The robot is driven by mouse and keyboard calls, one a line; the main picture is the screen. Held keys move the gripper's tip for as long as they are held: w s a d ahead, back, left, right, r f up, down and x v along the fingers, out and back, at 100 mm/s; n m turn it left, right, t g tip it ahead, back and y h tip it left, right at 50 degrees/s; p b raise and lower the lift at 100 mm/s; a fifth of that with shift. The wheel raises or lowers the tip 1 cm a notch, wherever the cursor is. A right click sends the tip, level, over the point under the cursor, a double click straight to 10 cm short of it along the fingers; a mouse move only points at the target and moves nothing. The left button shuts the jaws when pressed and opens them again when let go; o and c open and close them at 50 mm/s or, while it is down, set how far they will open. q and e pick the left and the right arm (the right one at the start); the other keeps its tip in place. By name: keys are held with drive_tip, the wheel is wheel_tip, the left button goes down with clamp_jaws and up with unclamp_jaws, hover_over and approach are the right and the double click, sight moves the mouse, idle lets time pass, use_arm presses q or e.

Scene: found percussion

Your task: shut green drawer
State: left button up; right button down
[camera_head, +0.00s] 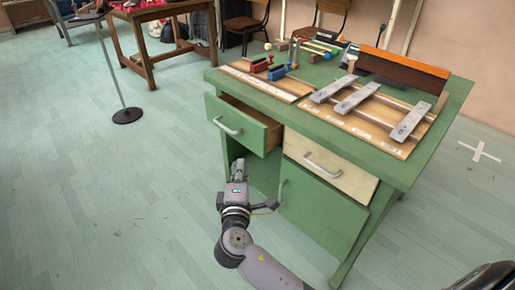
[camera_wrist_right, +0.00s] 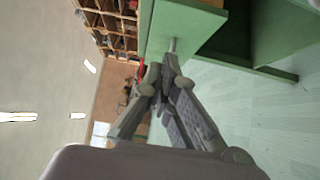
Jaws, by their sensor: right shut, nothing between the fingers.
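The green drawer (camera_head: 255,130) at the upper left of the green desk is pulled out, with its open inside showing. A light metal handle (camera_head: 227,127) is on its front. The cream drawer (camera_head: 325,168) beside it is closed. My right gripper (camera_head: 238,166) is shut and empty, below and in front of the green drawer. In the right wrist view its fingertips (camera_wrist_right: 170,62) are close to the handle (camera_wrist_right: 172,45) on the green drawer front (camera_wrist_right: 185,22). I cannot tell if they touch. My left gripper is not in view.
The desk top (camera_head: 455,95) holds metal bars on a wooden board (camera_head: 368,112) and small coloured objects. A green cabinet door (camera_head: 318,215) is under the cream drawer. A stand with a round black base (camera_head: 127,115) is at left.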

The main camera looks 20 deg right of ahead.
sight(271, 131)
drive_tip(key=shift+s+d+b+x, duration=0.2)
drive_tip(key=shift+d+x, duration=0.25)
drive_tip(key=shift+x, duration=1.55)
drive_tip(key=shift+s+d+b+x, duration=0.2)
drive_tip(key=shift+d+x, duration=0.2)
drive_tip(key=shift+x, duration=1.65)
drive_tip(key=shift+s+d+b+x, duration=0.2)
drive_tip(key=shift+d+x, duration=0.25)
drive_tip(key=shift+x, duration=1.55)
drive_tip(key=w+d, duration=0.1)
drive_tip(key=d, duration=0.3)
drive_tip(key=w+d, duration=0.1)
drive_tip(key=d, duration=0.2)
drive_tip(key=shift+w+d, duration=0.1)
drive_tip(key=shift+w, duration=0.2)
drive_tip(key=shift+r, duration=0.1)
drive_tip(key=shift+d, duration=0.1)
